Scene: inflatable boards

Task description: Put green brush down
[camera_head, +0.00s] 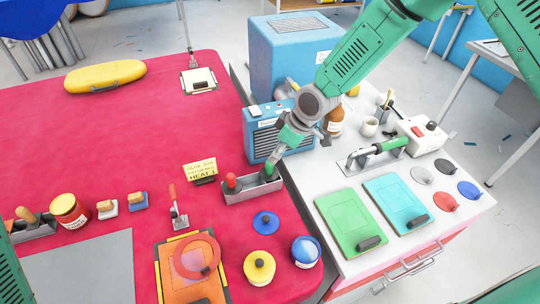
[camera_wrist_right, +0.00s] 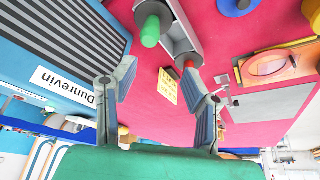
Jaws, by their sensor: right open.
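The green brush (camera_head: 269,169) stands in the right end of a small grey tray (camera_head: 249,192) on the red table. Its green handle end also shows at the top of the right wrist view (camera_wrist_right: 150,31). A red-handled brush (camera_head: 231,181) stands in the tray's left end. My right gripper (camera_head: 284,148) is just above and beside the green brush. In the right wrist view its two fingers (camera_wrist_right: 160,85) are spread, with nothing between them, and the green brush is beyond the tips. My left gripper is out of view.
A blue ribbed box (camera_head: 265,139) stands close behind the tray. A yellow sign (camera_head: 200,170) and a red-handled tool (camera_head: 178,207) are left of it. The white bench (camera_head: 320,172) at right holds green and cyan boards. The red table's middle (camera_head: 130,140) is clear.

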